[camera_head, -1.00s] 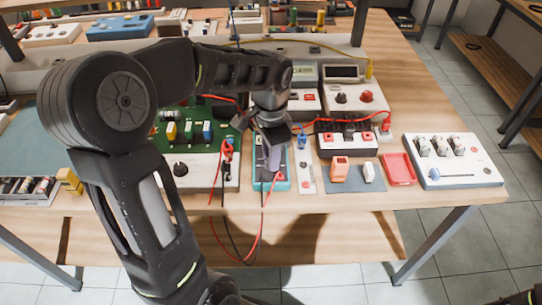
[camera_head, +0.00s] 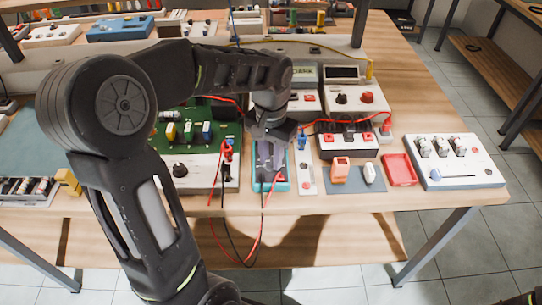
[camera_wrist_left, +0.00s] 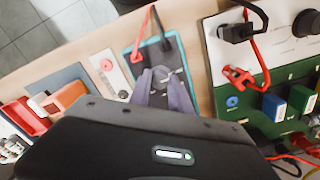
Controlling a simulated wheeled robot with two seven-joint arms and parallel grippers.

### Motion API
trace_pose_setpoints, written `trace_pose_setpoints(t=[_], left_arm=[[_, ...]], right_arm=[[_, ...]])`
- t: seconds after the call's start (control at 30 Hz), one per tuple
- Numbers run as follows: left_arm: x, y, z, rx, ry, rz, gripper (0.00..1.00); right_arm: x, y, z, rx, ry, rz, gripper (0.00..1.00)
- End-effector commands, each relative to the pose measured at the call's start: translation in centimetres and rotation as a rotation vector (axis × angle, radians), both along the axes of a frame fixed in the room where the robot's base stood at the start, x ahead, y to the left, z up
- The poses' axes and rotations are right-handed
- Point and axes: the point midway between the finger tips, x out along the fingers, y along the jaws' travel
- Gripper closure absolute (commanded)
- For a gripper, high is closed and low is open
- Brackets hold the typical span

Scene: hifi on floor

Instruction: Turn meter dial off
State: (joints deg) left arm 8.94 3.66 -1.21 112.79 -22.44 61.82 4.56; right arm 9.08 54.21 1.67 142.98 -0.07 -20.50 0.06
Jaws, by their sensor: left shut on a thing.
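The meter (camera_head: 281,186) is a small teal-edged box with a dark face, lying at the table's front edge, with red and black leads running from its near end. It also shows in the left wrist view (camera_wrist_left: 176,50). My left gripper (camera_head: 270,158) points down onto the meter's face. In the left wrist view my left gripper's grey fingers (camera_wrist_left: 162,88) are close together over the middle of the face, shut on the dial. The dial is hidden by the fingers, so its pointer setting cannot be read. My right gripper is not in view.
Left of the meter is a white box with a black knob (camera_head: 180,170) and a green circuit board (camera_head: 187,130). Right are a narrow white switch strip (camera_head: 306,180), a red tray (camera_head: 399,170) and a white panel (camera_head: 455,160). Loose leads hang over the front edge.

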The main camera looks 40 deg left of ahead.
Motion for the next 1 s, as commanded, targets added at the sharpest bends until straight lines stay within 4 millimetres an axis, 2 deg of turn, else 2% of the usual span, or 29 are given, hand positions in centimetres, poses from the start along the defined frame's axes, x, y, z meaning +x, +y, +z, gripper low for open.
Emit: trace_pose_setpoints(t=[0.3,0.33,0.6,0.87,1.0], left_arm=[[0.0,0.0,0.0,0.0,-0.001,0.003,1.0],[0.0,0.0,0.0,0.0,-0.001,0.003,0.75],[0.0,0.0,0.0,0.0,-0.001,0.002,0.54],[0.0,0.0,0.1,0.0,-0.001,0.002,0.54],[0.1,0.0,1.1,0.0,-0.005,0.002,0.54]], right_arm=[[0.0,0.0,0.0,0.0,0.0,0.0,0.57],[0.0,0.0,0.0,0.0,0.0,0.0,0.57],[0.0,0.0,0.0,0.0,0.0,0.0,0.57],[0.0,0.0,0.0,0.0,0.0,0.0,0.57],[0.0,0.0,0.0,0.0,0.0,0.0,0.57]])
